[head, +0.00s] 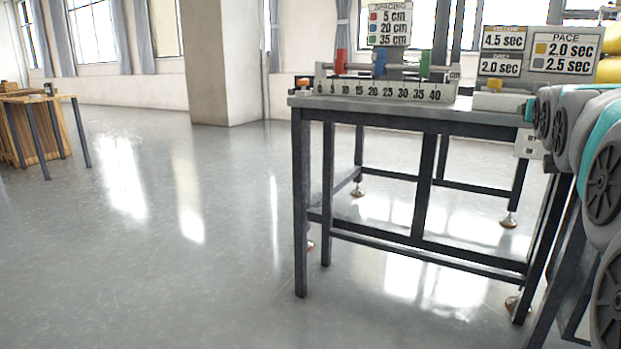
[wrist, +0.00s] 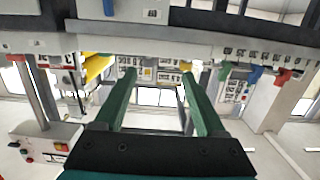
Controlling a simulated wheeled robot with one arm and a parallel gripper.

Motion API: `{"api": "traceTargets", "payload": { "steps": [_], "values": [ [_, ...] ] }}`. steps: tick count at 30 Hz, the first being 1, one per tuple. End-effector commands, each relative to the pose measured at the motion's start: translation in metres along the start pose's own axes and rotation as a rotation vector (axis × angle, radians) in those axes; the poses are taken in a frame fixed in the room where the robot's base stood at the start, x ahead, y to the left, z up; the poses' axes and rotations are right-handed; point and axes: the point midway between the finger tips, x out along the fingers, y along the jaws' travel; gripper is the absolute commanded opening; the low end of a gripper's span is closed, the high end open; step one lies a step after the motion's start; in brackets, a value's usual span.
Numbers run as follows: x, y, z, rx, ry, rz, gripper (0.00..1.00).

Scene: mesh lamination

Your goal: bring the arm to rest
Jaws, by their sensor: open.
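My gripper (wrist: 157,75) shows in the wrist view with its two green fingers spread apart and nothing between them. The wrist picture looks upside down. In the head view my arm's teal and grey links run along the right edge, beside the dark-framed table (head: 460,122). My gripper is not visible in the head view. I cannot tell how far the fingers are from the things behind them.
The table carries a ruler (head: 385,90) with red (head: 341,62), blue (head: 379,63) and green (head: 424,65) sliders. A spacing sign (head: 390,24) and a pace sign (head: 565,50) stand behind. A control box (wrist: 45,145) shows in the wrist view.

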Motion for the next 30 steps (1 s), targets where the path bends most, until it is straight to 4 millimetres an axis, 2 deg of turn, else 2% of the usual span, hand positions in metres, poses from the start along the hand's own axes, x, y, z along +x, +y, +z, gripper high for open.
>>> {"api": "traceTargets", "payload": {
  "steps": [8, 11, 14, 17, 22, 27, 30],
  "values": [
    [-0.017, -0.035, 0.068, -0.014, -0.181, -0.053, 0.73],
    [-0.031, -0.052, 0.102, -0.026, -0.270, -0.080, 0.73],
    [-0.053, -0.071, 0.145, -0.047, -0.387, -0.115, 0.73],
    [-0.087, -0.092, 0.202, -0.079, -0.542, -0.158, 0.73],
    [-0.161, -0.116, 0.290, -0.154, -0.803, -0.229, 0.73],
    [-0.249, -0.122, 0.367, -0.247, -1.060, -0.291, 0.73],
    [-0.298, -0.117, 0.403, -0.306, -1.196, -0.320, 0.73]
  ]
}}
